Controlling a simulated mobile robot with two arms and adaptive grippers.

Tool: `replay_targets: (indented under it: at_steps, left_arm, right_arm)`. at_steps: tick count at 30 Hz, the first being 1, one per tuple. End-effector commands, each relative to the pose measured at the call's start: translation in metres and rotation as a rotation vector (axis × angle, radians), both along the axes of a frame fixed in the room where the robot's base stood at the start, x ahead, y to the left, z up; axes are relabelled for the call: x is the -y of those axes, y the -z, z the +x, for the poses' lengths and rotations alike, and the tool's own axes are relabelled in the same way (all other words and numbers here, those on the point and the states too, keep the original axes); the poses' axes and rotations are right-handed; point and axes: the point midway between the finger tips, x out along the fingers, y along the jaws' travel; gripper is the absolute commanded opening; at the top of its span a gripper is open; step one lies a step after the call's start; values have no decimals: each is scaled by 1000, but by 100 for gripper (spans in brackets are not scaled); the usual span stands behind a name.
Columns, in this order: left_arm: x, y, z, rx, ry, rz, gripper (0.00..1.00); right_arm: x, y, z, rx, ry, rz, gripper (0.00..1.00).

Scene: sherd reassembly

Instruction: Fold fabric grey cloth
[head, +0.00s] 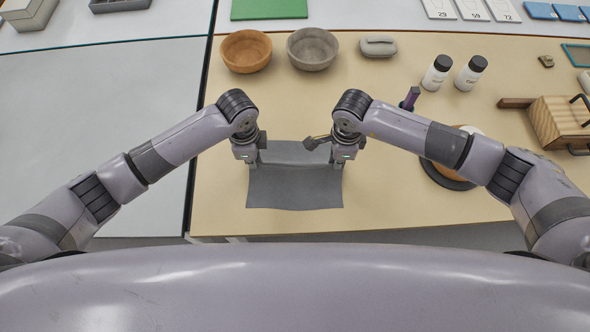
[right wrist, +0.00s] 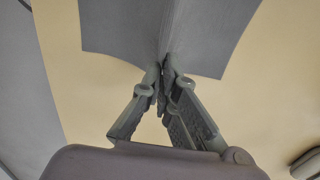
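The grey cloth (head: 295,190) lies near the front edge of the tan table, with its far part raised between my two grippers. My left gripper (head: 254,164) is at the cloth's left side and appears shut on it; its fingertips are small in the head view. My right gripper (head: 340,164) is at the right side. In the right wrist view, my right gripper (right wrist: 163,85) is shut on the cloth (right wrist: 120,30), which is pinched into a ridge running away from the fingertips.
An orange bowl (head: 246,52) and a grey bowl (head: 313,49) stand at the back. A dark round base (head: 440,177) is partly under my right arm. White bottles (head: 437,74) stand at back right.

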Motion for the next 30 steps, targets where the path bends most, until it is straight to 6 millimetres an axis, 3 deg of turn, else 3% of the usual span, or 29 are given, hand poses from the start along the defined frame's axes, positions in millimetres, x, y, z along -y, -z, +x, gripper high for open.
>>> replay_targets:
  at_steps: [24, 30]
  left_arm:
    - [2, -114, 0, 0, 0, 0, 0]
    - [2, -128, 0, -1, 0, 0, 0]
  right_arm:
    - [-1, -115, 0, 1, 0, 0, 0]
    - [-1, -128, 0, 0, 0, 0, 0]
